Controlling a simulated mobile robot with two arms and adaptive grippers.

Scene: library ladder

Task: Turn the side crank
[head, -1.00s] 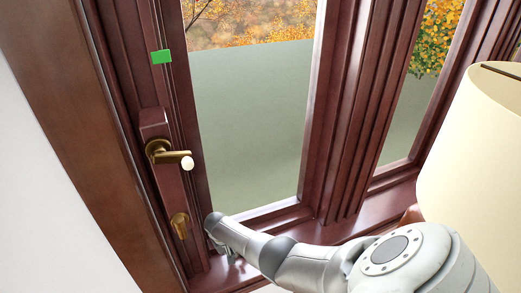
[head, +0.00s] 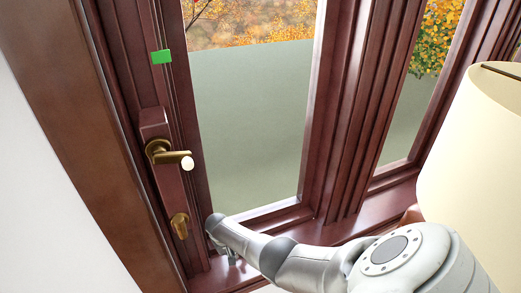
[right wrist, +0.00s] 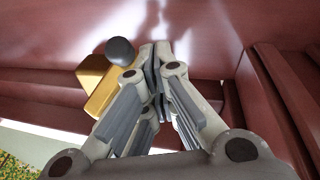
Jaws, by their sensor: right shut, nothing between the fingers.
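A brass handle with a pale round knob (head: 172,157) sits on the dark red window frame's left upright. Below it is a smaller brass fitting (head: 180,225), low on the same upright; I cannot tell which one is the side crank. My right gripper (head: 230,258) is low at the sill, just right of the lower fitting and partly hidden by my own arm. In the right wrist view a brass piece (right wrist: 95,82) with a dark ball knob (right wrist: 121,50) is left of my fingers (right wrist: 160,62). The fingers are together with nothing between them. My left gripper is not in view.
The dark red sill (head: 375,211) runs below the glass panes. A cream lampshade (head: 475,150) stands at the right, close to my arm. A green marker (head: 161,56) is on the upper left upright. A white wall (head: 45,200) is at the left.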

